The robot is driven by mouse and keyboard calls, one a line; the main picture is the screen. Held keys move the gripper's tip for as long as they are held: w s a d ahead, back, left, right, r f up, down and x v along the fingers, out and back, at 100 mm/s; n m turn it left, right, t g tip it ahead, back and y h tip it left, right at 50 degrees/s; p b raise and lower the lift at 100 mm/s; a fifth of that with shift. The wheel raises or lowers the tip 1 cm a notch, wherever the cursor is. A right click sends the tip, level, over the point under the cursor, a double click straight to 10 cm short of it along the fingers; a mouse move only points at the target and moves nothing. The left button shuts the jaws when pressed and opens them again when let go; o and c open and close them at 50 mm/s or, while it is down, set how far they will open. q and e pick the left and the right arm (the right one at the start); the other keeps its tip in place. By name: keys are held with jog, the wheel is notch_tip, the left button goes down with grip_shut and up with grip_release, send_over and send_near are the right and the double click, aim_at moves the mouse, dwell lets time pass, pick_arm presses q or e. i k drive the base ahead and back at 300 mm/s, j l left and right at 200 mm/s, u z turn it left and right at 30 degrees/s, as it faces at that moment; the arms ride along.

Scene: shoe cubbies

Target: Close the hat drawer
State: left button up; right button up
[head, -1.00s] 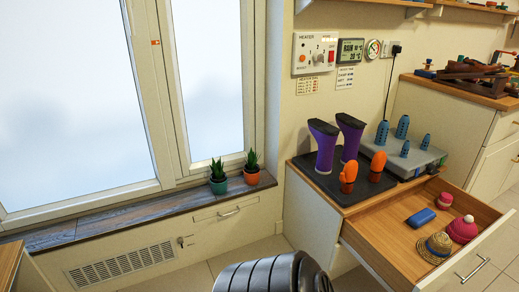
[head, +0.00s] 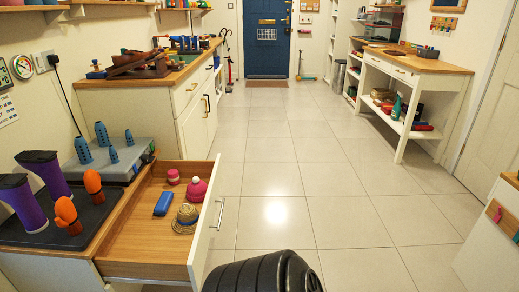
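The hat drawer (head: 140,228) stands pulled out from the low white cabinet at the left of the head view. Its white front panel (head: 207,225) with a metal handle (head: 220,213) faces right, toward the open floor. Inside lie a straw hat (head: 185,220), a pink hat with a pale pompom (head: 196,190), a small pink-red item (head: 173,177) and a blue block-like item (head: 163,203). Neither gripper shows in the head view, and nothing is seen touching the drawer.
On the cabinet top, purple boots (head: 45,174) and orange mitten-like items (head: 67,213) stand on a dark tray, beside blue pieces on a grey box (head: 118,170). A workbench (head: 415,62) stands at the right. The tiled floor (head: 310,180) between is clear, up to a blue door (head: 267,38).

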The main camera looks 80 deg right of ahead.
aim_at(141, 245)
jog(key=z, duration=2)
